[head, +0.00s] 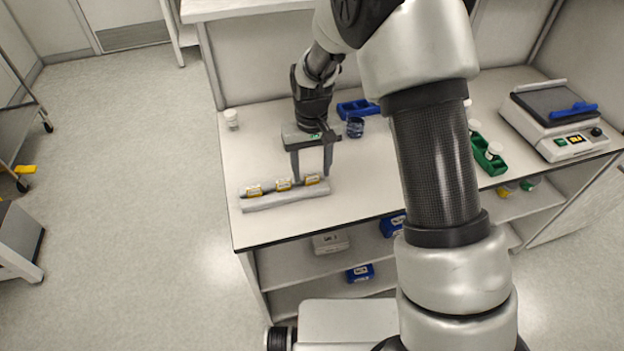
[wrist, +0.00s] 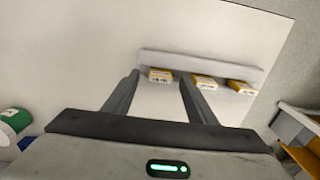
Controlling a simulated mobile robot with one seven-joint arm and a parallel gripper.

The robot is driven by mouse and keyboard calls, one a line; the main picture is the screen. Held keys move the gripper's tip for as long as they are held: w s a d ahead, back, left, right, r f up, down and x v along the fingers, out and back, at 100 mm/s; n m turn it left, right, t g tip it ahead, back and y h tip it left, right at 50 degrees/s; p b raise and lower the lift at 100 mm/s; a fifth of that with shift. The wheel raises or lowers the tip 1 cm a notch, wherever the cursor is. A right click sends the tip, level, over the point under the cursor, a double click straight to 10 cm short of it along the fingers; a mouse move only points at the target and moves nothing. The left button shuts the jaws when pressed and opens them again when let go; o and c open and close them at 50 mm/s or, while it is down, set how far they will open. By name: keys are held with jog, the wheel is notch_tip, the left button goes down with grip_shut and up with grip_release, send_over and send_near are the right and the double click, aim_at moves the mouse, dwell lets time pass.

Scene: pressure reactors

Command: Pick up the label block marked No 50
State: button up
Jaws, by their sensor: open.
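Three yellow label blocks with pale labels sit in a row on a grey-white holder (head: 287,196). In the head view they are a left block (head: 254,190), a middle block (head: 283,184) and a right block (head: 312,180). The wrist view also shows three blocks, a left one (wrist: 159,75), a middle one (wrist: 203,82) and a right one (wrist: 242,87). The printing is too small to read, so I cannot tell which is No 50. My gripper (head: 312,175) is open and empty, pointing down near the head view's right block. In the wrist view, the fingertips (wrist: 159,77) frame the left block.
The holder lies near the bench's (head: 355,190) front left edge. A white-lidded jar (head: 231,118) stands at the back left. A blue rack (head: 357,107) and dark blue beaker (head: 355,127) are behind my gripper. A green rack (head: 488,157) and a balance-like device (head: 555,120) are right.

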jog(key=c, duration=1.1)
jog(key=shift+r, duration=0.1)
jog(key=shift+c, duration=0.2)
